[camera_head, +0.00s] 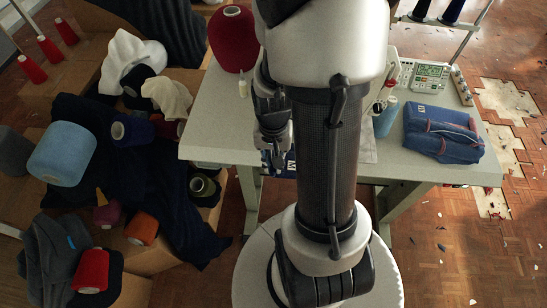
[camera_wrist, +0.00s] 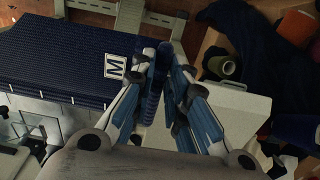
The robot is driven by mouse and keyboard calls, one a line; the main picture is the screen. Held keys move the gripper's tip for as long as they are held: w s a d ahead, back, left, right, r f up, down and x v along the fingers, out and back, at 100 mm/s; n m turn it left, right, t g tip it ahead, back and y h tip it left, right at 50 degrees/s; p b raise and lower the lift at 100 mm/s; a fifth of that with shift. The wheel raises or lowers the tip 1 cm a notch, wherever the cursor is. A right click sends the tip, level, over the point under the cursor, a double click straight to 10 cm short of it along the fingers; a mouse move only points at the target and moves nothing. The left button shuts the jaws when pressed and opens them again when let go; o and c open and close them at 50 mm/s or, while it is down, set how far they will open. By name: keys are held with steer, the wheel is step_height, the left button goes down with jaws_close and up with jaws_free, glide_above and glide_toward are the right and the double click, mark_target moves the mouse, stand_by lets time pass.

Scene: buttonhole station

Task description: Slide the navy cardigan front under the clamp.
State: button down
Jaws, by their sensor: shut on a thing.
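The navy cardigan front (camera_wrist: 60,58) is a dark ribbed knit panel with a white M label (camera_wrist: 115,66), spread at the left of the wrist view. My gripper (camera_wrist: 160,60) is shut on its right edge, beside the label. In the head view my gripper (camera_head: 276,155) is over the table's front edge, with a bit of the navy panel (camera_head: 290,170) showing beside it. Most of the panel is hidden there by my arm. A metal and clear-plate part (camera_wrist: 42,125), which looks like the clamp, is at the lower left of the wrist view. I cannot tell whether fabric is under it.
The pale table (camera_head: 215,125) holds a red yarn cone (camera_head: 233,38), a small bottle (camera_head: 242,86), a control box (camera_head: 428,78) and a folded blue garment (camera_head: 440,130). Boxes with yarn cones and dark cloth (camera_head: 85,150) crowd the left. Open floor lies at the right.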

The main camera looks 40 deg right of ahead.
steer(key=shift+w+d+f+b, duration=0.7)
steer(key=shift+d+f, duration=0.2)
steer(key=shift+f, duration=0.15)
steer(key=w+d, duration=0.5)
steer(key=shift+d+p, duration=0.3)
steer(key=shift+p, duration=0.05)
steer(key=shift+f, duration=0.1)
stand_by(1.2)
steer(key=c, duration=1.5)
jaws_free()
step_height(320, 180, up, 12)
steer(key=shift+r, duration=0.1)
